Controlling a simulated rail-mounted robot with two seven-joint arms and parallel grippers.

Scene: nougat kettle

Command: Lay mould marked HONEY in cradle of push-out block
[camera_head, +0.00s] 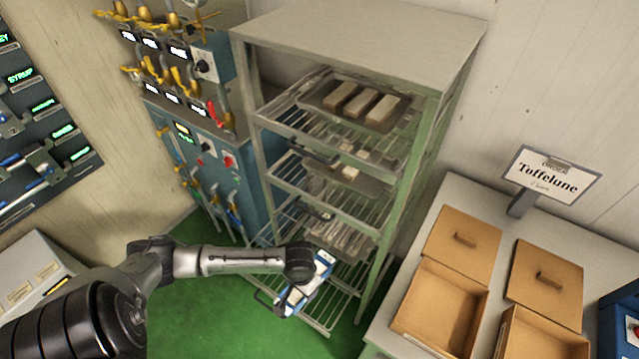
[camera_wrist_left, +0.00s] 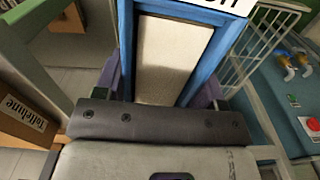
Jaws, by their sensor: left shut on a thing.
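My left gripper (camera_wrist_left: 165,85) is shut on a blue-framed mould (camera_wrist_left: 172,50) with a pale slab inside. Its purple-grey fingers sit on either side of the frame. A white label shows at the top edge of the left wrist view, but its lettering is cut off, so I cannot read HONEY. In the head view, my left gripper (camera_head: 306,284) is at the lowest shelf of the wire rack, with blue and white parts beneath the wrist. I cannot tell whether the mould touches the shelf. My right gripper is not in view. I cannot make out the push-out block or its cradle.
The tall rack (camera_head: 360,28) has wire shelves, with a dark tray (camera_head: 393,100) of bars on top. A blue cabinet (camera_head: 215,150) with brass valves stands left. Right, a table carries open brown boxes (camera_head: 437,312) and a Toffelune sign (camera_head: 550,180). Green floor (camera_head: 190,325) is clear left of the rack.

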